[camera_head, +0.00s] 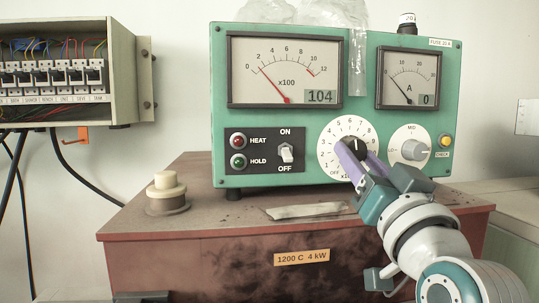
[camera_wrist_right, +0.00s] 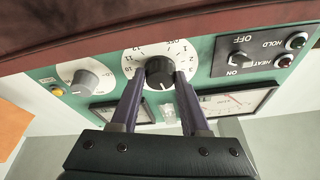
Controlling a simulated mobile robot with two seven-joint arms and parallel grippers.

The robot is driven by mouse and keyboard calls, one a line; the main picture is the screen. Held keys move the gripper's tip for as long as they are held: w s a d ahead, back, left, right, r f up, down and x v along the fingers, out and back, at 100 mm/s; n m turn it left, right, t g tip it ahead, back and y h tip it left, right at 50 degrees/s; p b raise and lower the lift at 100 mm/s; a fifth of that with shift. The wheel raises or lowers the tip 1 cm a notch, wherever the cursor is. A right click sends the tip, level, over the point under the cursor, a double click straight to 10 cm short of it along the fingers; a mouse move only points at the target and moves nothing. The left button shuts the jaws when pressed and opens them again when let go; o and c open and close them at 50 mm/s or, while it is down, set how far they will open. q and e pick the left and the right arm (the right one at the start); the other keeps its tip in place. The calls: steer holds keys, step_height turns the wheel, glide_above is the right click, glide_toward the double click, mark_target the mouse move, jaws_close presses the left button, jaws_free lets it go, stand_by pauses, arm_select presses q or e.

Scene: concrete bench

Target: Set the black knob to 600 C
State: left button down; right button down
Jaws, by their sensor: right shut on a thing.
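The black knob (camera_head: 355,147) sits on a white numbered dial (camera_head: 330,138) marked x100 on the green panel. My right gripper (camera_head: 352,160) has its purple fingers around the knob. In the right wrist view, the knob (camera_wrist_right: 159,72) is between the two fingertips (camera_wrist_right: 158,82), and my right gripper is shut on it. A pale mark on the knob points up in the head view, near the top numbers around 6; its exact setting is hard to read. The fingers and wrist hide the dial's lower right. My left gripper is not in view.
The temperature meter (camera_head: 285,65) shows 104; the current meter (camera_head: 407,75) shows 0. A grey knob (camera_head: 411,149) is close to the right of my gripper. The heat switch (camera_head: 286,153) is left of the dial. A cream stopper (camera_head: 166,185) stands on the brown furnace (camera_head: 230,215).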

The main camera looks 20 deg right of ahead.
steer(key=shift+m, duration=0.4)
steer(key=shift+c, duration=1.9)
jaws_free()
steer(key=p+v, duration=0.1)
steer(key=v, duration=0.9)
steer(key=shift+a, duration=0.15)
steer(key=shift+r, duration=0.1)
